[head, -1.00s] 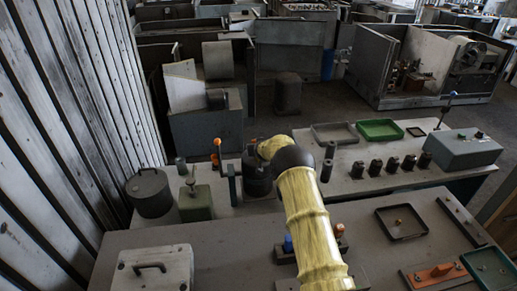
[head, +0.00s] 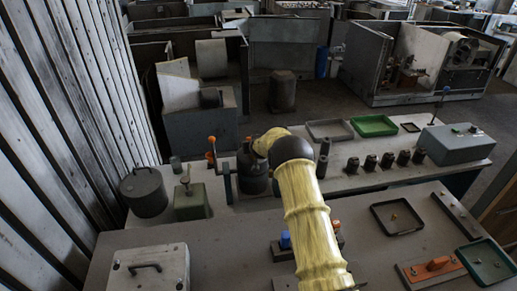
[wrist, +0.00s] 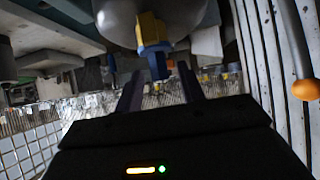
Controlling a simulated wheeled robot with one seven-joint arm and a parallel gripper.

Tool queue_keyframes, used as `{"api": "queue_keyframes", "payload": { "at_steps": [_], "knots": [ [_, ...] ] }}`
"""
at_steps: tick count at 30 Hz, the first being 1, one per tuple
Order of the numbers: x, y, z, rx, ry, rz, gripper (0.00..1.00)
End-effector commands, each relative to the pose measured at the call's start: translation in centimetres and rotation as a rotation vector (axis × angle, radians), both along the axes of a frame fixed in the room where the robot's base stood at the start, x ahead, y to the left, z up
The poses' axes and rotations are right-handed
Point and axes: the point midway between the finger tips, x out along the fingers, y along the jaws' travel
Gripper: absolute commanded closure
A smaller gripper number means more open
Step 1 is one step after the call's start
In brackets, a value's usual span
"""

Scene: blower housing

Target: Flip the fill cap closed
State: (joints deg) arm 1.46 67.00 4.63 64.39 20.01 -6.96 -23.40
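In the wrist view my gripper (wrist: 158,88) has its two dark fingers apart, with an empty gap between the tips. A small blue-and-yellow piece (wrist: 153,46), which may be the fill cap, sits just beyond the fingertips, against a large rounded grey body (wrist: 125,12). I cannot tell whether a finger touches it or how far it is tipped. In the head view my yellow arm reaches to the back bench, beside a dark rounded shape (head: 253,172). My fingers and the cap cannot be made out there.
An orange-topped lever (head: 212,141) stands left of the dark shape; its orange ball (wrist: 305,89) shows at right in the wrist view. A green block (head: 191,202) and a lidded drum (head: 144,192) are farther left. Several dark knobs (head: 387,160) stand to the right.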

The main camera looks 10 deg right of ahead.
Motion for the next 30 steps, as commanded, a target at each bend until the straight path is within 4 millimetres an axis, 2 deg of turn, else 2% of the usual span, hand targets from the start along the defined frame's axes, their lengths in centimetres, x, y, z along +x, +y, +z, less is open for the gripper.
{"api": "queue_keyframes", "payload": {
  "at_steps": [30],
  "knots": [
    [-10.7, 0.0, 7.3, 0.0, -0.003, 0.001, 0.61]
  ]
}}
